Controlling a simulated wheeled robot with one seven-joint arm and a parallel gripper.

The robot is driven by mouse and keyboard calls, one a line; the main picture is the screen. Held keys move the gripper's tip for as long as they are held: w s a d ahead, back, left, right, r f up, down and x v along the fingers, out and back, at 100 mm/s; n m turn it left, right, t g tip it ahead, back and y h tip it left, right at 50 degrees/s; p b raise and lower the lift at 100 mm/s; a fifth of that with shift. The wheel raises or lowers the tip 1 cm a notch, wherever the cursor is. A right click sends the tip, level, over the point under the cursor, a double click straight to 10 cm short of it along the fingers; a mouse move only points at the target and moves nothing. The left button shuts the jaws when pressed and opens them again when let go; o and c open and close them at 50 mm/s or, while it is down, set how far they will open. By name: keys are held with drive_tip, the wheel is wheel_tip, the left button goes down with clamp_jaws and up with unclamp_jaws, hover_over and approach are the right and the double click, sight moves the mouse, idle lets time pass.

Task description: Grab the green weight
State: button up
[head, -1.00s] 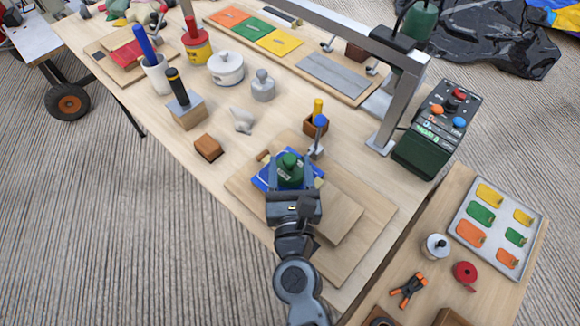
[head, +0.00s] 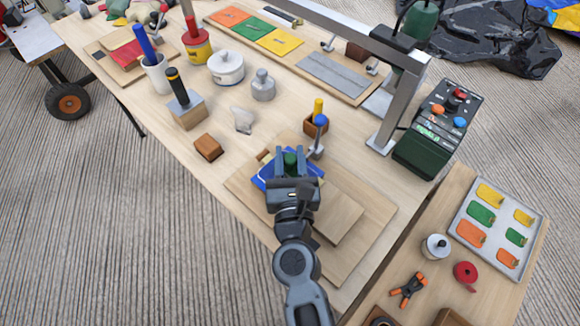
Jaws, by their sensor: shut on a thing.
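The green weight (head: 290,158) stands over the blue piece (head: 261,181) on the wooden boards in the middle of the table, in the head view. Only its rounded top shows; my gripper hides the lower part. My gripper (head: 292,164) reaches it from the front, with a finger on each side, and is shut on it. I cannot tell whether the weight still rests on the blue piece.
A small wooden box (head: 315,126) with a yellow-handled tool stands close behind, to the right. A wooden block (head: 208,147) and a grey metal weight (head: 263,86) stand to the left. A metal frame (head: 398,105) rises at the right.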

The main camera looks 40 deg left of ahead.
sight(290, 157)
clamp_jaws()
drive_tip(key=shift+r, duration=0.1)
drive_tip(key=shift+r+p, duration=0.75)
drive_tip(key=shift+r, duration=0.2)
wheel_tip(290, 157, up, 3)
drive_tip(key=shift+f+p, duration=0.1)
drive_tip(key=shift+p, duration=1.15)
drive_tip(key=s+d+r+p, duration=0.3)
drive_tip(key=d+r, duration=0.3)
drive_tip(key=d, duration=0.5)
drive_tip(key=shift+s+r+p, duration=0.2)
drive_tip(key=shift+s+p, duration=0.05)
drive_tip(key=shift+p, duration=0.05)
